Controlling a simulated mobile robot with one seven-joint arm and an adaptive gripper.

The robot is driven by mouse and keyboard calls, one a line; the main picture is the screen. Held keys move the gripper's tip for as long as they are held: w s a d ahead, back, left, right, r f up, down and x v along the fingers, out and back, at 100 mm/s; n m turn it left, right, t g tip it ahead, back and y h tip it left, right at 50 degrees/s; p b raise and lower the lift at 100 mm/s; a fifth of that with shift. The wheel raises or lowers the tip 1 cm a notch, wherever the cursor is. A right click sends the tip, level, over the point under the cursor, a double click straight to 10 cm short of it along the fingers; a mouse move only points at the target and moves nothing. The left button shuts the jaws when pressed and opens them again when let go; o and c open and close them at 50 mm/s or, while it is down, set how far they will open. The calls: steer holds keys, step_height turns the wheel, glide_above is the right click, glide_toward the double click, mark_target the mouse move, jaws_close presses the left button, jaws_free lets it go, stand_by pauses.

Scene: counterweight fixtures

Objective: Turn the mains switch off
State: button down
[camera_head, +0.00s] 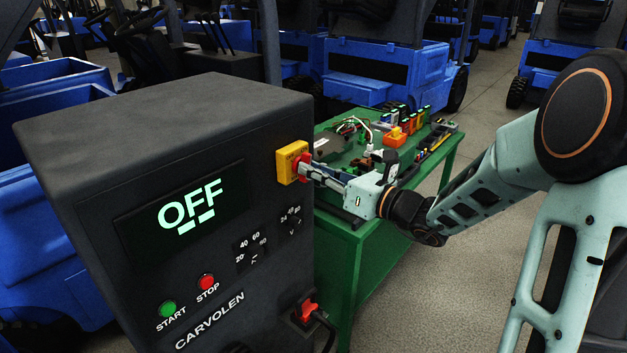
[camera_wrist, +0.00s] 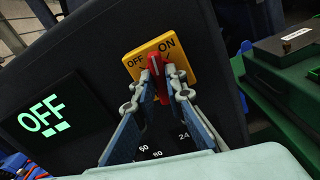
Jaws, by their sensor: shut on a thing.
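In the wrist view the plate (camera_wrist: 181,62) reads OFF on the left and ON on the right. The red knob (camera_wrist: 155,62) shows between my fingertips, its exact angle partly hidden by them. My gripper (camera_head: 311,172) reaches the knob from the right; in the wrist view my gripper (camera_wrist: 163,78) is shut on it. The cabinet's display (camera_head: 190,205) reads OFF in green letters.
A green START button (camera_head: 167,309), a red STOP button (camera_head: 207,282) and small dials are on the cabinet front. A red plug with a black cable (camera_head: 307,312) sits lower right. A green table (camera_head: 352,232) with tools and parts stands close behind my gripper. Blue forklifts (camera_head: 385,70) fill the background.

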steer(key=n+b, duration=1.1)
steer(key=b, duration=0.4)
steer(key=shift+s+f, duration=0.1)
steer(key=shift+f, duration=0.05)
steer(key=shift+n, duration=0.3)
steer(key=c, duration=2)
jaws_free()
steer(key=shift+o, duration=0.2)
steer(key=v, duration=1.2)
